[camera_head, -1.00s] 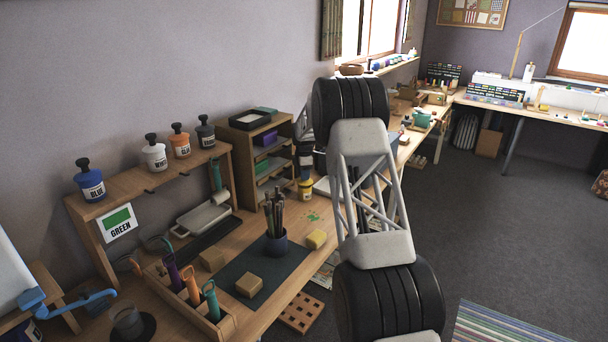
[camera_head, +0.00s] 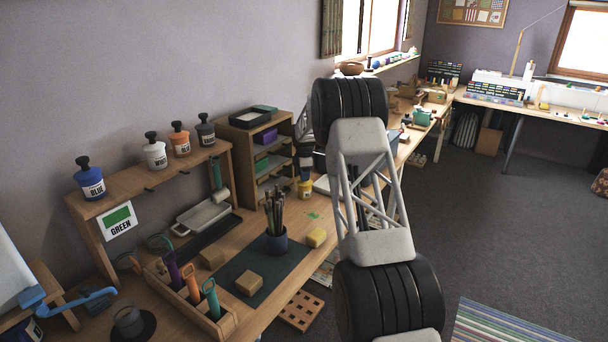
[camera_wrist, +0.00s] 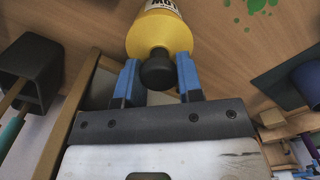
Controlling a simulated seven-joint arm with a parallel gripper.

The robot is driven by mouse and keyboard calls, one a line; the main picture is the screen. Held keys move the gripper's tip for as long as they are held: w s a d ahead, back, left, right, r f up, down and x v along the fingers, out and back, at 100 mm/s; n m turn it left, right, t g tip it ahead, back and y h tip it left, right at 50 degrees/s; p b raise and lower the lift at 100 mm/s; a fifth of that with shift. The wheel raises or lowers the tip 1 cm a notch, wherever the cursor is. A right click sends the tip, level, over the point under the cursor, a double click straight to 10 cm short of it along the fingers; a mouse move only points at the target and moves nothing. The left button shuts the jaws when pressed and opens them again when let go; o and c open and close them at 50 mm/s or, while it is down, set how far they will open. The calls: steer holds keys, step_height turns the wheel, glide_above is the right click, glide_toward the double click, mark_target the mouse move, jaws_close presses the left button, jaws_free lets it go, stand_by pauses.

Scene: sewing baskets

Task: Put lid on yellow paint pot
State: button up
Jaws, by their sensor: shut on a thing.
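The yellow paint pot (camera_head: 305,188) stands on the desk to the left of my arm, below my wrist in the head view. In the wrist view the yellow body with its white label (camera_wrist: 167,5) shows at the top. The lid (camera_wrist: 158,38) is yellow with a black knob (camera_wrist: 158,72). My gripper (camera_wrist: 158,75) has its blue fingers on either side of the knob and is shut on it. The lid lines up with the pot; whether it is fully seated I cannot tell. In the head view my fingers are too small to make out.
A wooden shelf unit (camera_head: 250,135) stands behind. Blue, white and orange pots (camera_head: 180,145) line a raised shelf. Green paint splats (camera_wrist: 250,5) mark the desk.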

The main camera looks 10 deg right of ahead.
steer(key=o, duration=1)
steer(key=shift+r, duration=3.85)
steer(key=shift+r, duration=0.1)
